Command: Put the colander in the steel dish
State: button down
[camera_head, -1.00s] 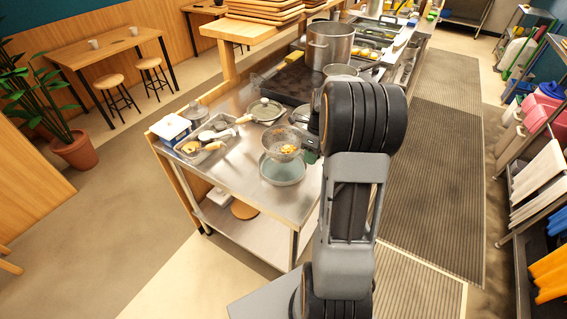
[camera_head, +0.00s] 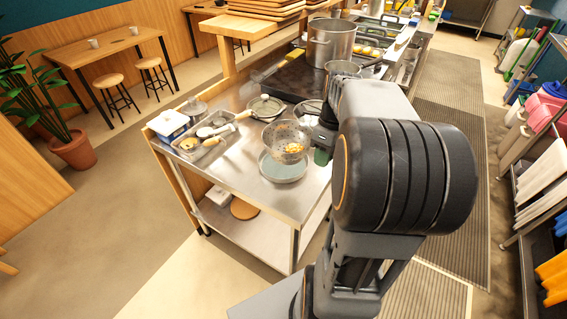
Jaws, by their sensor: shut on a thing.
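The metal colander (camera_head: 284,135) has yellow-brown food inside and is held up over the back edge of a shallow round grey dish (camera_head: 283,175) on the steel counter. It looks tilted, with its open side partly toward the camera. The round dish looks like the steel dish; its middle looks bare, and its back edge is partly hidden by the colander. My gripper (camera_head: 318,139) is at the colander's right side and shut on it. The fingertips are small and partly hidden by my arm.
A steel tray (camera_head: 184,155) with utensils and food stands left on the counter (camera_head: 240,185). A lidded pan (camera_head: 265,105) and another round pan (camera_head: 308,108) stand behind the colander. A tall pot (camera_head: 330,43) is farther back. The counter's front left is clear.

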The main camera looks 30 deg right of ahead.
jog(key=s+a, duration=0.2)
jog(key=s, duration=0.2)
jog(key=w+d+f, duration=0.1)
jog(key=w+f, duration=0.2)
jog(key=w+d+f+p, duration=0.1)
jog(key=w+d+f, duration=0.1)
jog(key=w+f, duration=0.1)
jog(key=w+d+f, duration=0.1)
jog(key=w+f, duration=0.2)
jog(key=w, duration=0.2)
jog(key=shift+w+d+f, duration=0.25)
jog(key=shift+d+f, duration=0.1)
jog(key=shift+d, duration=0.05)
jog(key=shift+w+d+f, duration=0.1)
jog(key=shift+w+f, duration=0.05)
jog(key=shift+f, duration=0.1)
jog(key=shift+w+f+p, duration=0.15)
jog(key=shift+f+p, duration=0.25)
jog(key=shift+f, duration=1.25)
jog(key=shift+f, duration=0.2)
jog(key=c, duration=1)
grip_release()
jog(key=shift+o, duration=0.2)
